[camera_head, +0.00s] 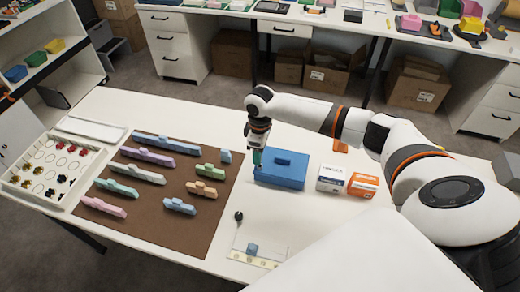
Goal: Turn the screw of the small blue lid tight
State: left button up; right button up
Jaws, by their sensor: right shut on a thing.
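My right gripper (257,146) points down beside the left end of the blue case (288,177). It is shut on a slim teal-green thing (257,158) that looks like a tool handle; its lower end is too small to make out. A small blue piece (252,248) sits on a pale strip near the table's front edge, apart from the gripper. I cannot tell which is the small blue lid, and no screw can be made out. My left gripper is not in view.
A brown mat (207,235) holds several coloured handled pieces in rows. A white tray (30,193) with small red, black and gold parts is at left. White and orange boxes (363,185) stand right of the case. A black-tipped thing (238,216) is near the front.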

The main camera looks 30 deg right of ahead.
jog(key=shift+f+b, duration=0.55)
jog(key=shift+f, duration=0.6)
dwell(0.4)
jog(key=shift+r, duration=0.1)
jog(key=m+p, duration=1.1)
jog(key=m, duration=0.1)
jog(key=shift+a+r+p, duration=0.1)
jog(key=shift+r+p, duration=0.05)
jog(key=shift+p, duration=0.15)
jog(key=shift+m, duration=0.7)
jog(key=shift+f+m, duration=0.25)
jog(key=shift+m, duration=0.25)
